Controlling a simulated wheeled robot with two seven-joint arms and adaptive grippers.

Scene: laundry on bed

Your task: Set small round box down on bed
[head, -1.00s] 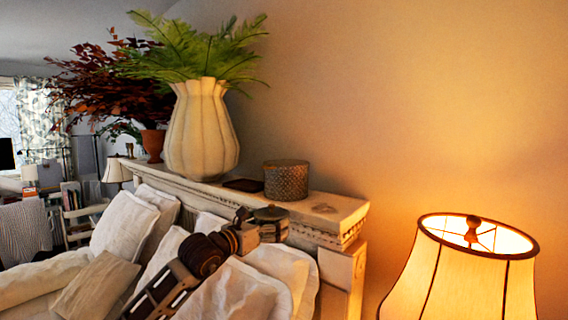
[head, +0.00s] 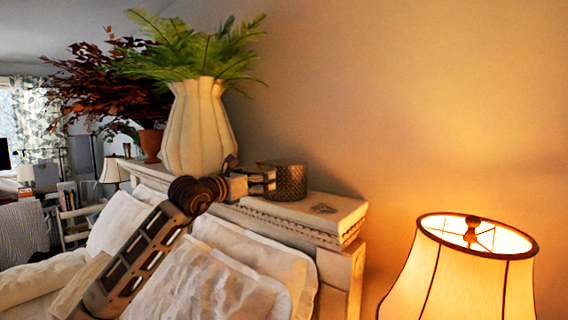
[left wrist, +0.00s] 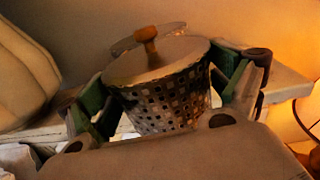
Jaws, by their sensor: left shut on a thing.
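The small round box is a perforated metal-looking drum with a flat lid and a wooden knob. In the left wrist view the box (left wrist: 165,95) stands a little tilted between the green-padded fingers of my left gripper (left wrist: 160,92), which is shut on it. My right gripper is not in view.
A ribbed cream vase (head: 198,130) with ferns stands to the left. A lit lamp (head: 465,275) is at the right front. White pillows (head: 265,262) crowd the bed head.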

